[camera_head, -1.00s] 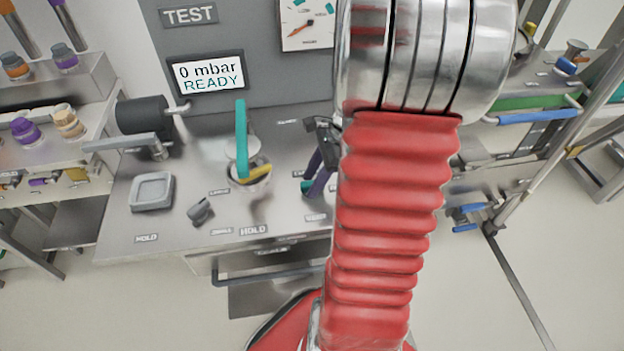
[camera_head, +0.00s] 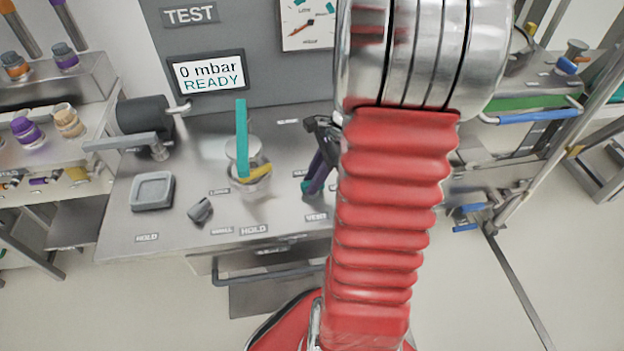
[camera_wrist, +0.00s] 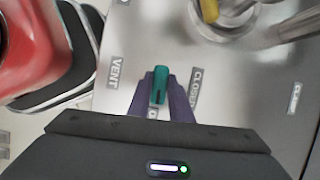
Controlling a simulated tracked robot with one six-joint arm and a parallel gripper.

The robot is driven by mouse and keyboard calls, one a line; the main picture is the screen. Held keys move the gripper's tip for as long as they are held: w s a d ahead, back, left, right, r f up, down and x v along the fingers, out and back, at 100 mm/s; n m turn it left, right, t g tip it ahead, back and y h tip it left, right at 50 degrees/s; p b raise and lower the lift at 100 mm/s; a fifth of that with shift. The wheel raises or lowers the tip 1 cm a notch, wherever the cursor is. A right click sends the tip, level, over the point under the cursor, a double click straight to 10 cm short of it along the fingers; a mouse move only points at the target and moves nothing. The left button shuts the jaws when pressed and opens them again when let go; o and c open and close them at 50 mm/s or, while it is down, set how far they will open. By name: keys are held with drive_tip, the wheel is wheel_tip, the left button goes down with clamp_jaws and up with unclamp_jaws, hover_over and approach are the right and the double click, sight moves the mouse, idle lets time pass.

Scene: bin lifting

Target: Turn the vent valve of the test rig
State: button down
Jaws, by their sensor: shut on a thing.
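The vent valve has a small teal handle (camera_wrist: 159,85), seen in the wrist view beside a VENT label (camera_wrist: 117,71) and a CLOSED label (camera_wrist: 195,87). My gripper (camera_wrist: 161,88) is shut on this handle, with a purple finger on each side of it. In the head view my gripper (camera_head: 316,180) is low over the worktop of the test rig (camera_head: 200,243), just behind the VENT label. The handle is partly hidden there by the fingers. The display (camera_head: 207,74) reads 0 mbar READY.
A tall teal bar (camera_head: 241,135) stands by a round holder with a yellow part, left of my gripper. A square grey tray (camera_head: 152,191), a small grey block (camera_head: 200,210) and a black cylinder with a lever (camera_head: 142,115) are further left. My red arm hides the worktop's right part.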

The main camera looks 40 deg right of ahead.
drive_tip(key=n, duration=0.1)
drive_tip(key=n+g, duration=0.1)
drive_tip(key=n, duration=0.2)
drive_tip(key=shift+w+d+r+n+g, duration=0.1)
drive_tip(key=shift+w+d+n+g, duration=0.2)
drive_tip(key=shift+g, duration=0.1)
drive_tip(key=n+g, duration=0.1)
drive_tip(key=n, duration=0.2)
drive_tip(key=shift+w+n, duration=0.15)
drive_tip(key=shift+n, duration=0.15)
drive_tip(key=n+g, duration=0.1)
drive_tip(key=n, duration=0.1)
drive_tip(key=n+g, duration=0.1)
drive_tip(key=n, duration=0.1)
drive_tip(key=shift+w+a, duration=0.15)
drive_tip(key=n+g+h, duration=0.1)
drive_tip(key=n, duration=0.4)
drive_tip(key=shift+w+a, duration=0.1)
drive_tip(key=shift+a, duration=0.05)
drive_tip(key=shift+h, duration=0.3)
drive_tip(key=c, duration=1.9)
unclamp_jaws()
drive_tip(key=o, duration=0.3)
drive_tip(key=v, duration=1.3)
drive_tip(key=shift+w+r, duration=0.2)
